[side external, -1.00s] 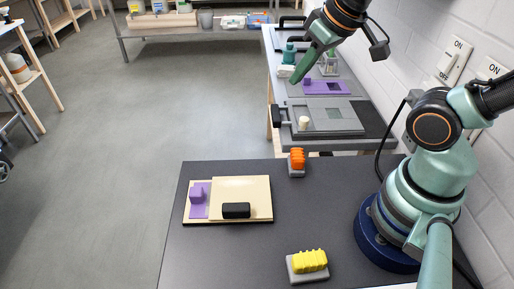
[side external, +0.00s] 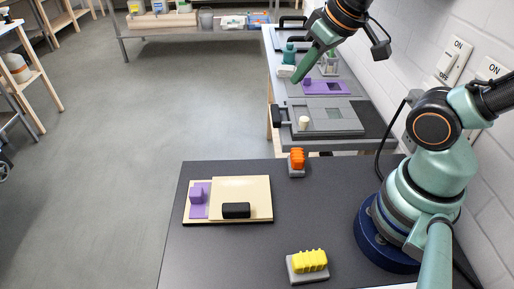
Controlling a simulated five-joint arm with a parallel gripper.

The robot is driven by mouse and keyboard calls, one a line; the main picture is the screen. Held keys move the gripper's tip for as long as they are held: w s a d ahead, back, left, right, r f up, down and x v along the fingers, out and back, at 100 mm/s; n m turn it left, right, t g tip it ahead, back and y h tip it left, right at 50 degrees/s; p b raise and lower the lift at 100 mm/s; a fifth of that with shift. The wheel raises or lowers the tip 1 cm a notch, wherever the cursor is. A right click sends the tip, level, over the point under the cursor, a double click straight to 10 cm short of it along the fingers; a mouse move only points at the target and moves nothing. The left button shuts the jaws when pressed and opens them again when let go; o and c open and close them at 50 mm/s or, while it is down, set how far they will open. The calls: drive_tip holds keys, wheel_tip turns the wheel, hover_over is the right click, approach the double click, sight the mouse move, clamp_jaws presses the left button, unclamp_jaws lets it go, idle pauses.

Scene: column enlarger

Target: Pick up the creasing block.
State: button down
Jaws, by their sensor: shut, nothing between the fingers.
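A small black block (side external: 236,210) with rounded edges lies on the pale board (side external: 240,188) on the dark table. It looks most like the creasing block, but I cannot be certain from its looks alone. My gripper (side external: 296,80) is high at the top of the side external view, pointing down and to the left. It is shut and empty, well apart from the black block, and appears in front of the back bench in the picture. Nothing hides the black block.
A purple piece (side external: 197,196) sits on the board's left part. A yellow ribbed piece (side external: 310,261) and an orange ribbed piece (side external: 297,159) stand on grey bases on the dark table (side external: 215,255). The back bench holds grey frames (side external: 345,117). A wall runs along the right.

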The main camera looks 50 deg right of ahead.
drive_tip(key=shift+c, duration=2.2)
unclamp_jaws()
drive_tip(key=m+g, duration=0.6)
drive_tip(key=m, duration=0.3)
hover_over(298, 154)
wheel_tip(298, 154, down, 11)
drive_tip(key=f, duration=0.7)
drive_tip(key=shift+s+d, duration=0.2)
drive_tip(key=shift+d, duration=0.05)
drive_tip(key=shift+w+a+f, duration=0.15)
drive_tip(key=shift+f, duration=1.15)
drive_tip(key=shift+w+a+f, duration=0.1)
drive_tip(key=shift+f, duration=1.15)
